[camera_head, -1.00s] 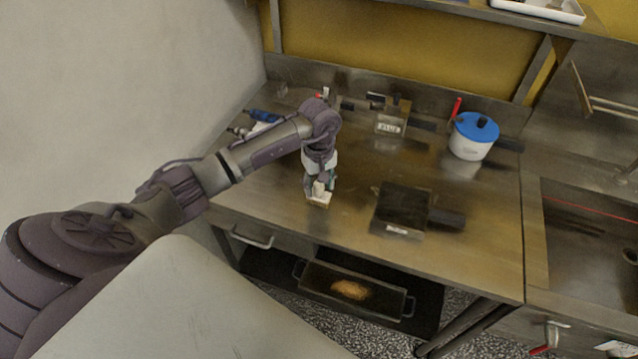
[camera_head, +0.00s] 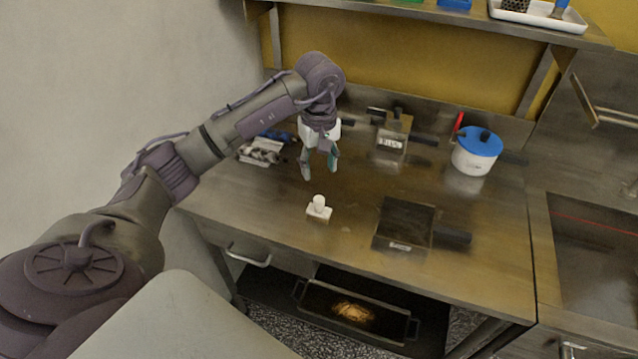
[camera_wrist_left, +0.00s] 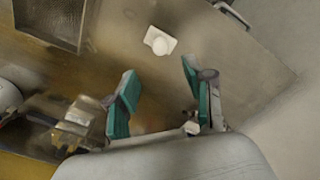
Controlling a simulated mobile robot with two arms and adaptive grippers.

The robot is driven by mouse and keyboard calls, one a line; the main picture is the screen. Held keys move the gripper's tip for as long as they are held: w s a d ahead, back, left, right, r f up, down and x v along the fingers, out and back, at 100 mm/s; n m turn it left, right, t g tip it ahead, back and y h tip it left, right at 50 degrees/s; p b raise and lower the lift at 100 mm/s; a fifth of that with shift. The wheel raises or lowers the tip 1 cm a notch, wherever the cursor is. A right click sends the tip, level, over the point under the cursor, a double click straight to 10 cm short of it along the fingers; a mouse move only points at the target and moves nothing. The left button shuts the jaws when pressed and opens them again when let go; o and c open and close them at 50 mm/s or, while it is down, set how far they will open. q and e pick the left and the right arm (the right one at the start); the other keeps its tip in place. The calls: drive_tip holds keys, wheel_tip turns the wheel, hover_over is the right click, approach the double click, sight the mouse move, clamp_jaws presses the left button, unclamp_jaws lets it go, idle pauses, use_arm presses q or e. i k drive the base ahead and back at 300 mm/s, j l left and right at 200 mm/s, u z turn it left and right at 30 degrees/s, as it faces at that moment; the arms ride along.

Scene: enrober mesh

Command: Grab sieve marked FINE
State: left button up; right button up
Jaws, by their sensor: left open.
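A dark square sieve or pan (camera_head: 405,222) with a dark handle pointing right lies on the steel table. The label on its front edge is too small to read. It shows partly in the left wrist view (camera_wrist_left: 55,20), at the top left. My left gripper (camera_head: 320,170) is open and empty, pointing down above the table. In the left wrist view its teal-padded fingers (camera_wrist_left: 159,68) are apart. A white block with a round knob (camera_head: 319,208) stands on the table below and in front of the gripper. My right gripper is not in view.
A labelled metal block (camera_head: 392,135) with dark handles stands at the back, its label apparently reading BLUE. A white pot with a blue lid (camera_head: 477,152) stands at the right. A tray (camera_head: 352,312) lies below the table. A shelf (camera_head: 440,28) runs above the back.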

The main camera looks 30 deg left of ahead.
sight(436, 230)
drive_tip(key=i+j+z, duration=0.1)
drive_tip(key=j+z, duration=0.6)
drive_tip(key=j, duration=0.25)
